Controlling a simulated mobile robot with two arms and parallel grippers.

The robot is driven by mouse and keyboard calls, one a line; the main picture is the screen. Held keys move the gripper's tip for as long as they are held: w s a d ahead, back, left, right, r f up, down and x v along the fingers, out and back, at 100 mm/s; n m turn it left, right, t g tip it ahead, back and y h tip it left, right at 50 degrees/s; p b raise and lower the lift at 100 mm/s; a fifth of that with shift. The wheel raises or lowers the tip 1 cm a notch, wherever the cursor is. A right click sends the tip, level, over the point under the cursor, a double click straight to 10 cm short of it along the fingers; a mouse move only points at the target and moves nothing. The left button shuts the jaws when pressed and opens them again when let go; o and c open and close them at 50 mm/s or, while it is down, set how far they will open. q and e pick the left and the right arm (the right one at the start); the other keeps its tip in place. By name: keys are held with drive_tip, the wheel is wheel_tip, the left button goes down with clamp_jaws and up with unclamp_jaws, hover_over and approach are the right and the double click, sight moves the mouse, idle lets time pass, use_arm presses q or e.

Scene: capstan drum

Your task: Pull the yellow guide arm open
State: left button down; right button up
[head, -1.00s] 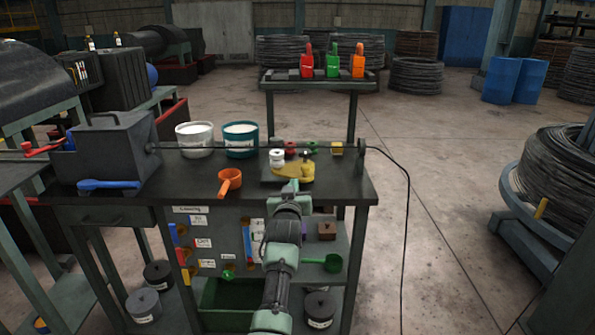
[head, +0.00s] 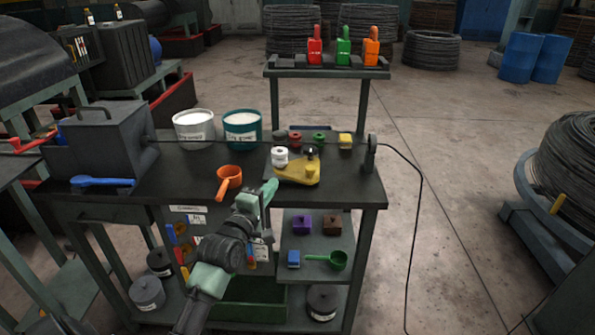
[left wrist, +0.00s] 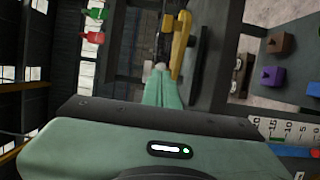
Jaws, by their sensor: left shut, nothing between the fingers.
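The yellow guide arm (head: 294,174) lies on the dark bench top, right of the middle. My left gripper (head: 270,190) is shut and empty, just left and in front of the guide arm. In the left wrist view the shut fingertips (left wrist: 161,68) are close beside the yellow guide arm (left wrist: 180,45); I cannot tell whether they touch it. My right gripper is in no view.
An orange ladle (head: 229,180) lies left of my gripper. White (head: 194,128) and teal (head: 242,130) buckets stand behind it. A grey box (head: 105,142) is at the bench's left. A taut cable runs along the back to a post (head: 371,153) at right.

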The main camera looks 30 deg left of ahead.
sight(306, 171)
use_arm(q)
drive_tip(key=p+x, duration=0.1)
drive_tip(key=x, duration=0.6)
drive_tip(key=shift+w+a, duration=0.15)
drive_tip(key=shift+w, duration=0.2)
drive_tip(key=shift+w+d+p, duration=0.25)
drive_tip(key=shift+d+p, duration=0.05)
drive_tip(key=shift+d, duration=0.3)
drive_tip(key=shift+w+d+p, duration=0.25)
drive_tip(key=shift+d, duration=0.35)
drive_tip(key=shift+w+d, duration=0.25)
drive_tip(key=shift+d, duration=0.45)
drive_tip(key=shift+w+d+p, duration=0.3)
drive_tip(key=shift+d+p, duration=0.3)
drive_tip(key=shift+d, duration=0.2)
drive_tip(key=shift+a, duration=0.1)
